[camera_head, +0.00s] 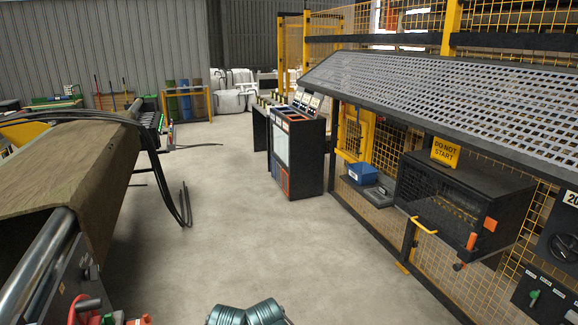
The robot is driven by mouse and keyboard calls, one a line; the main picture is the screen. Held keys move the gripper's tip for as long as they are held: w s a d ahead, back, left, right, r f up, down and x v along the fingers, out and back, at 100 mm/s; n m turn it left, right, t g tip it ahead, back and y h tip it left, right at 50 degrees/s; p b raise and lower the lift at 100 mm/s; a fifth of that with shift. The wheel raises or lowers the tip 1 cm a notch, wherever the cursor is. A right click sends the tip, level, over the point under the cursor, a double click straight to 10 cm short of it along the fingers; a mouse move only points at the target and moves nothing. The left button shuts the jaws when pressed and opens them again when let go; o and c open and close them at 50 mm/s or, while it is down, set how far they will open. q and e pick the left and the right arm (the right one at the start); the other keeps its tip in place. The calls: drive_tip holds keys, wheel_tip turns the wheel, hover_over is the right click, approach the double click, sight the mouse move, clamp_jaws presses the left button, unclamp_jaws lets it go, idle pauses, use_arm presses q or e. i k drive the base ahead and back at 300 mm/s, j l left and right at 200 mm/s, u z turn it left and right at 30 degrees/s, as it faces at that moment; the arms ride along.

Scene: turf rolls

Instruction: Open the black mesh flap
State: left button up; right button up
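A dark box (481,192) with a see-through, mesh-like front is mounted on the yellow mesh fence at the right. A dark, see-through panel (440,238) with a yellow handle (424,226) on its near edge juts out low at the box's front. It looks like a flap standing out from the box, but how far it is open is hard to tell. Above, a large slotted grey panel (430,95) in a black frame slopes out from the fence like an awning. Neither of my grippers can be made out.
A yellow "DO NOT START" sign (445,152) stands on the box. A blue box (363,174) sits left of it. A control console (298,155) stands farther back. A brown roll machine (75,165) is at left. The concrete floor (225,220) between is clear.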

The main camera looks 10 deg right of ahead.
sight(483, 220)
drive_tip(key=i+z, duration=0.4)
drive_tip(key=i+j+z, duration=0.15)
drive_tip(key=i+z, duration=0.25)
drive_tip(key=i+j+z, duration=0.2)
drive_tip(key=z, duration=0.15)
drive_tip(key=i+j+z, duration=0.65)
drive_tip(key=z, duration=0.2)
drive_tip(key=i+j+z, duration=0.25)
drive_tip(key=j+z, duration=0.25)
drive_tip(key=i+j+z, duration=0.15)
drive_tip(key=j+z, duration=0.3)
drive_tip(key=i+j+z, duration=0.1)
drive_tip(key=j+z, duration=0.15)
drive_tip(key=j, duration=0.4)
